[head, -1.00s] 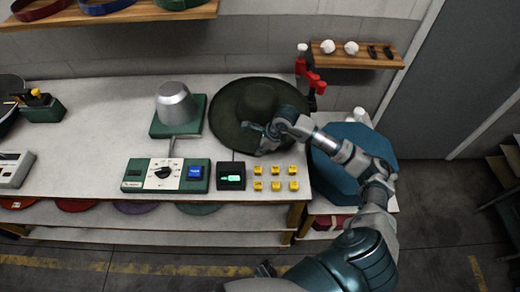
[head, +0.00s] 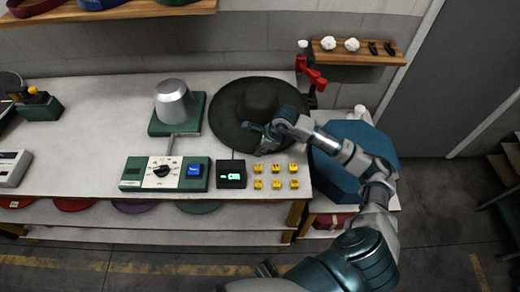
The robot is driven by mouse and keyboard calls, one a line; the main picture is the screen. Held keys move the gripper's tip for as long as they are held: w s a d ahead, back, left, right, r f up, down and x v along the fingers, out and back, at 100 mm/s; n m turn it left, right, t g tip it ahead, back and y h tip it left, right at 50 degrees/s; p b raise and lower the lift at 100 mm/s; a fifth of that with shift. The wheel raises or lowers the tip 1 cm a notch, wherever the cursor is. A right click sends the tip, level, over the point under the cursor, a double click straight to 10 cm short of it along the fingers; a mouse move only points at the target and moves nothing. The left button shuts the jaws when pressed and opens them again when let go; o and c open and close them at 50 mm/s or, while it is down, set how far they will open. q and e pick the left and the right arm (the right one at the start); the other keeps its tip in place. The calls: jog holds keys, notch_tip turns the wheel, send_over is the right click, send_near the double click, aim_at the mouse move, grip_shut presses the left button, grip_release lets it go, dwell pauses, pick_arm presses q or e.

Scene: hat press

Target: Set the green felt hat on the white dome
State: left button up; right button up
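The dark green felt hat (head: 235,103) lies brim down on the workbench, crown up, right of the press. The only large dome in view (head: 173,100) looks silver-grey rather than white; it stands bare on a green base (head: 160,129) left of the hat. My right gripper (head: 256,139) is at the hat's front right brim, with its fingers spread apart, one over the brim and one near its front edge. Whether they touch the felt I cannot tell. My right arm covers part of the brim's right side. My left gripper is not clearly visible.
A green control box (head: 145,174), a small black display (head: 231,174) and several yellow blocks (head: 276,169) stand in front. A red-handled device (head: 312,80) is behind right. A large blue piece (head: 350,135) lies right of the bench (head: 85,150). A wall shelf (head: 365,57) hangs above.

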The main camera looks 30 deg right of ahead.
jog(key=o, duration=0.5)
jog(key=v, duration=1.2)
jog(key=shift+d, duration=0.1)
